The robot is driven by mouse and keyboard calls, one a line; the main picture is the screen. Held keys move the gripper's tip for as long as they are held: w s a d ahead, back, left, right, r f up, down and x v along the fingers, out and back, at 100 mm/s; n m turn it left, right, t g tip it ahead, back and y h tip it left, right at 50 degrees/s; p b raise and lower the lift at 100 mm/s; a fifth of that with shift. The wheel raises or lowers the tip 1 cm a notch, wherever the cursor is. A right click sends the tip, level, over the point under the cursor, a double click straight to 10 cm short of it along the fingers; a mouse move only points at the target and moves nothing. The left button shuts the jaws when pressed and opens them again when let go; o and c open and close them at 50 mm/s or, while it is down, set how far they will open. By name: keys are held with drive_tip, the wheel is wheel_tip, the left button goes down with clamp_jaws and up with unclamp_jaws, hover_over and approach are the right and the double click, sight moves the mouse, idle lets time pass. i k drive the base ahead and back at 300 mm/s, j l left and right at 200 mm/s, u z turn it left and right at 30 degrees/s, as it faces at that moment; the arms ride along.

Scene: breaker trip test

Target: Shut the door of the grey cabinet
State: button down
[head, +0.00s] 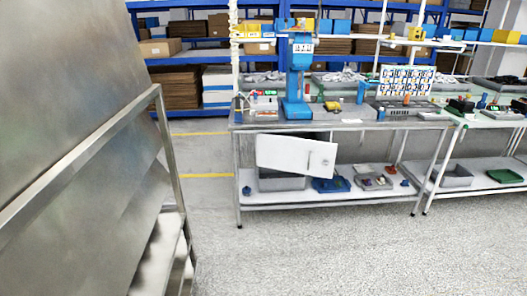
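A pale flat box or panel (285,154) shows below the worktop of the middle workbench, in front of its lower shelf. It has a small latch-like mark near its right end and looks slightly tilted. It may be the grey cabinet or its door, but I cannot tell which, nor whether the door is open. A large grey metal sheet (70,80) fills the left side, close to me, with a metal frame along it. I cannot tell if it is part of a cabinet. My gripper is not in view.
The workbench (340,126) carries a blue drill-press-like machine (297,80) and several small items. Bins and parts lie on its lower shelf (300,196). Another bench (490,118) stands at the right. The speckled floor (330,255) in front is clear. Blue racks with boxes stand behind.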

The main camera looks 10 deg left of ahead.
sight(301, 156)
drive_tip(key=i+j+u, duration=0.15)
drive_tip(key=i, duration=1)
drive_tip(key=i+j+u, duration=0.2)
drive_tip(key=i, duration=0.95)
drive_tip(key=i+j+z, duration=0.25)
drive_tip(key=i, duration=0.3)
drive_tip(key=i+j+z, duration=0.25)
drive_tip(key=i, duration=0.3)
drive_tip(key=j, duration=0.1)
